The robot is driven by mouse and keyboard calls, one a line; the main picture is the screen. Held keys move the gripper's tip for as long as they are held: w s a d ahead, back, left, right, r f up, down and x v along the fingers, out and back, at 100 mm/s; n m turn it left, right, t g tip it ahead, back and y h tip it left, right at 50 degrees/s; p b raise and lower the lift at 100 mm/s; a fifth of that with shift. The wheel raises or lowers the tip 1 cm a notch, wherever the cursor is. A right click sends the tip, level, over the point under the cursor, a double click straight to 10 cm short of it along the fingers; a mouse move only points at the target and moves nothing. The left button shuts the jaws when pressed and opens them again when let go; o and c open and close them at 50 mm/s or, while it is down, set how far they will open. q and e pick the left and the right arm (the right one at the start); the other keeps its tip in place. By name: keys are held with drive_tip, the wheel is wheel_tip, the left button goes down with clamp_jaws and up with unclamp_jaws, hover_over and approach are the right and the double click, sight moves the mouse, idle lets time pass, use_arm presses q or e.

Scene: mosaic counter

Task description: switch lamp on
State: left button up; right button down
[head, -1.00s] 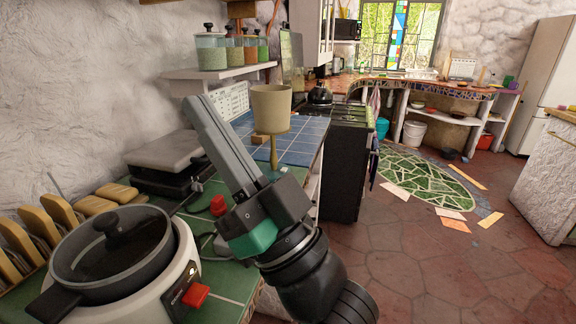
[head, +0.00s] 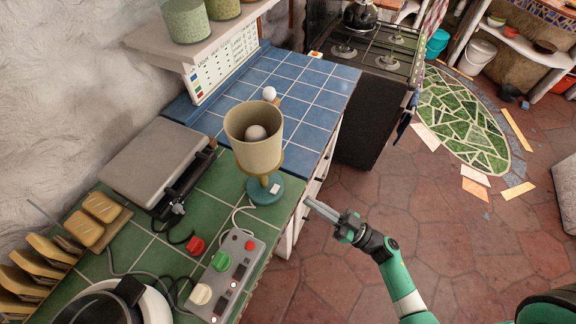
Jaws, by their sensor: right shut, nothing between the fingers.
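The lamp stands upright on the green tiles in the head view. It has a beige, open-topped shade (head: 254,150), a pale bulb (head: 256,132) inside, and a round teal base (head: 262,194). A small white switch (head: 275,188) sits on the base's right side. The bulb shows no clear glow. My right gripper (head: 309,202) is shut and empty, just right of the base by the counter's edge, its fingers pointing left toward the base. A gap shows between fingertips and base. My left gripper is out of view.
A grey power strip (head: 238,268) with green and white plugs lies in front of the lamp. A loose red plug (head: 196,245), cables and a grey press-like appliance (head: 155,160) lie left. The blue tiles (head: 310,95) behind are mostly clear.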

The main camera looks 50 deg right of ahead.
sight(275, 189)
drive_tip(key=x, duration=0.3)
drive_tip(key=b+x, duration=0.1)
drive_tip(key=x, duration=0.5)
drive_tip(key=shift+w+a+b, duration=0.2)
drive_tip(key=shift+a+b, duration=0.15)
drive_tip(key=f+b, duration=0.2)
drive_tip(key=f, duration=0.1)
drive_tip(key=shift+w+a+f+b, duration=0.2)
drive_tip(key=shift+b, duration=0.2)
drive_tip(key=shift+f, duration=0.15)
